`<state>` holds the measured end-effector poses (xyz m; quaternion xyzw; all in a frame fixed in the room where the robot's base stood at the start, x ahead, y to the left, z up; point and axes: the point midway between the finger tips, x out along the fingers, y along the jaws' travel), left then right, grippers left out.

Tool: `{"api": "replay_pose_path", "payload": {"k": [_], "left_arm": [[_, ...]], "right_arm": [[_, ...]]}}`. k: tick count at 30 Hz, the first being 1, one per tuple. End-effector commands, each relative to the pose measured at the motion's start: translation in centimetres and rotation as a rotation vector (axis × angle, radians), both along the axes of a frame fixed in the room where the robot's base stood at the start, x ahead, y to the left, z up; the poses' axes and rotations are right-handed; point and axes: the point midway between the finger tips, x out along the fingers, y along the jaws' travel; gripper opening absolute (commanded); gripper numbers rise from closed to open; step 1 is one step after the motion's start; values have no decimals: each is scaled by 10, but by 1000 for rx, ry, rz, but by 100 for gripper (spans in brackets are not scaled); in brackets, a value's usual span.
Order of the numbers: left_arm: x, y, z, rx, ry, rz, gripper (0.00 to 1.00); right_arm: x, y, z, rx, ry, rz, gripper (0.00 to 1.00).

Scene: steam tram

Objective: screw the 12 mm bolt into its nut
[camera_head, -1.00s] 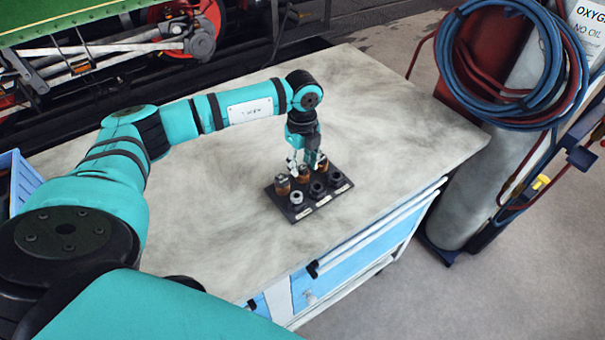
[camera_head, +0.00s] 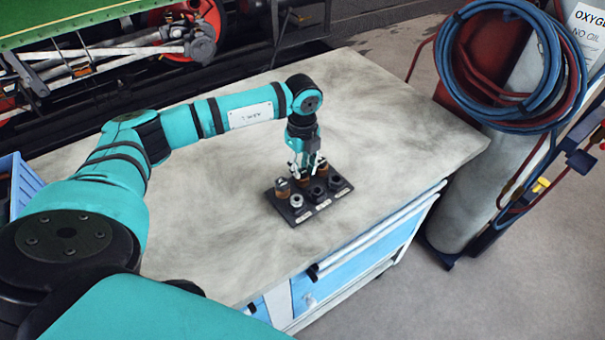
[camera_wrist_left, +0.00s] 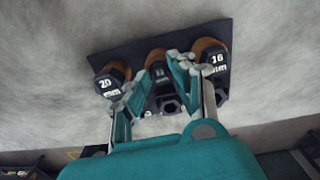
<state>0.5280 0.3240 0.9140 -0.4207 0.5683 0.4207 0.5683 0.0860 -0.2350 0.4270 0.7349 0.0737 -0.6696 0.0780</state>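A dark block (camera_head: 284,209) stands on the bench top, with three brown-shanked bolts in its back row and dark nuts in its front row. In the left wrist view the outer bolts read 20 (camera_wrist_left: 110,82) and 16 (camera_wrist_left: 214,66). The middle bolt (camera_wrist_left: 158,72), with a label too small to read surely, fits the place of the 12 mm one. A dark nut (camera_wrist_left: 170,105) shows below it. My left gripper (camera_head: 305,172) points down over the block. Its fingers are spread on both sides of the middle bolt; contact is not clear. My right gripper is not in view.
The pale bench top (camera_head: 390,130) is clear around the block. A blue crate (camera_head: 18,180) is at the left. A gas cylinder (camera_head: 470,190) with coiled hoses (camera_head: 548,100) stands beyond the right edge. Green tram machinery is behind.

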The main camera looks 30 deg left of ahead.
Motion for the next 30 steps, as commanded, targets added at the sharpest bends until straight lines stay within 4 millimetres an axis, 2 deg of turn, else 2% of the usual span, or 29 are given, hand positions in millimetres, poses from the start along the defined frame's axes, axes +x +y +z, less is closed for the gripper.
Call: {"api": "replay_pose_path", "payload": {"k": [8, 30], "left_arm": [[0, 0, 1, 0, -1, 0, 0], [0, 0, 21, 0, -1, 0, 0]], "right_arm": [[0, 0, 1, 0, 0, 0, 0], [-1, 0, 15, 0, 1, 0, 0]]}}
